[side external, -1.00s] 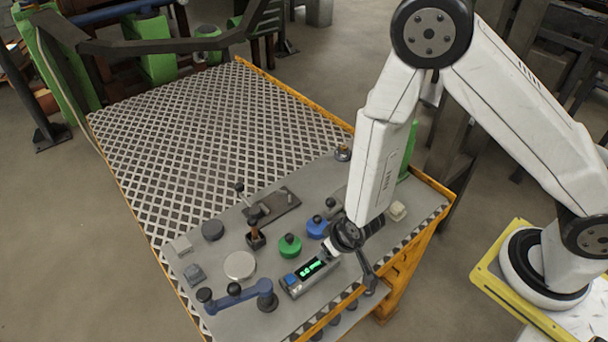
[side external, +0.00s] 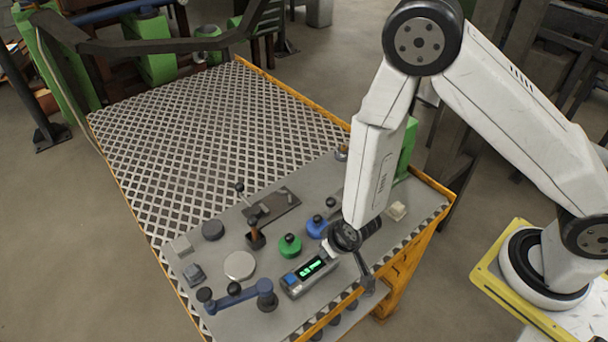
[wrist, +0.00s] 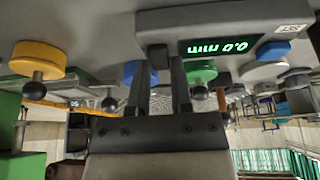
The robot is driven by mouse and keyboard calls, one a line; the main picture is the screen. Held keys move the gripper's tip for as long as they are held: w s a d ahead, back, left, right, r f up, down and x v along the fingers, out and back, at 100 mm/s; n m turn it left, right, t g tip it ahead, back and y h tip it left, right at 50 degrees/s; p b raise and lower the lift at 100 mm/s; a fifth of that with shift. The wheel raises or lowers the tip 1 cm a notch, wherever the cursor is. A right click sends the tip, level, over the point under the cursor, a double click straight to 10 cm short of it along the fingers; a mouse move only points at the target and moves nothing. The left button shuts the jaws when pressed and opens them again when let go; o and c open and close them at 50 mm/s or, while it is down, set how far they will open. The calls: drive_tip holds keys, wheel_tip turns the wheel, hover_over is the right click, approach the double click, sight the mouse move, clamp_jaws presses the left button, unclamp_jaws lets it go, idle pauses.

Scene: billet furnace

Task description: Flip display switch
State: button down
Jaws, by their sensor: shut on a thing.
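The display unit (side external: 294,284) is a grey box with lit green digits and a blue block on its left end. It lies near the console's front edge. In the wrist view the display unit (wrist: 222,20) shows upside down and reads 0.0 mm. My gripper (side external: 331,252) is at the unit's right end.
A green knob (side external: 290,245) and a blue knob (side external: 315,228) stand just behind the display. A blue crank handle (side external: 238,296) is at its left. A brown lever (side external: 256,240) and round pads stand farther left. The patterned table (side external: 210,130) behind is clear.

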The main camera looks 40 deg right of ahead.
drive_tip(key=shift+w, duration=0.1)
drive_tip(key=shift+d+g, duration=0.15)
drive_tip(key=shift+g, duration=0.55)
drive_tip(key=shift+w+d, duration=0.1)
drive_tip(key=shift+g, duration=0.5)
drive_tip(key=c, duration=0.5)
unclamp_jaws()
drive_tip(key=shift+a, duration=0.2)
drive_tip(key=shift+t, duration=0.8)
